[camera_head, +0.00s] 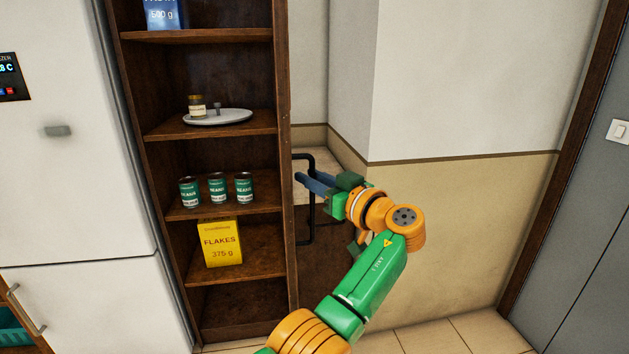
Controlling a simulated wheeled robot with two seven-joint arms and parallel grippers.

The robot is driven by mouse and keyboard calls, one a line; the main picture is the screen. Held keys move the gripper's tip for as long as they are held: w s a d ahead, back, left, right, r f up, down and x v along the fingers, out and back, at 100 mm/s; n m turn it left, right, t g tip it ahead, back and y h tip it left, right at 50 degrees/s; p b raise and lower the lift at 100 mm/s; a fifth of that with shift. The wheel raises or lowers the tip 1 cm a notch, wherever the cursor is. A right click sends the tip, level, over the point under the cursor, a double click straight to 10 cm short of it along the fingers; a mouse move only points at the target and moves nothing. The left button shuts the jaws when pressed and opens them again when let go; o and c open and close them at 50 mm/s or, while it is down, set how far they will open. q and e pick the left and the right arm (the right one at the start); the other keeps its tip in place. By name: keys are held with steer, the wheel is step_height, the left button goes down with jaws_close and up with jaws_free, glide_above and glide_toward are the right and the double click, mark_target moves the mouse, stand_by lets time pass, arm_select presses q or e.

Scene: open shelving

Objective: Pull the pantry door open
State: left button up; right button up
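The pantry (205,75) is a tall dark brown wooden shelf unit, and its shelves show openly. The pantry door (286,200) appears as a narrow upright brown strip at the unit's right side, seen nearly edge-on and swung open. A black bar handle (311,225) stands out from its right face.
A white fridge (75,190) stands left of the pantry. Cans (217,188), a yellow flakes box (221,243) and a plate (217,118) with a jar sit on the shelves. A wall (460,200) stands behind my arm, with a grey door (590,220) at the right.

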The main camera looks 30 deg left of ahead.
arm_select(q)
steer(key=shift+o, duration=0.9)
steer(key=shift+a+f, duration=0.25)
steer(key=b+v, duration=0.2)
steer(key=v, duration=0.5)
steer(key=shift+b, duration=0.3)
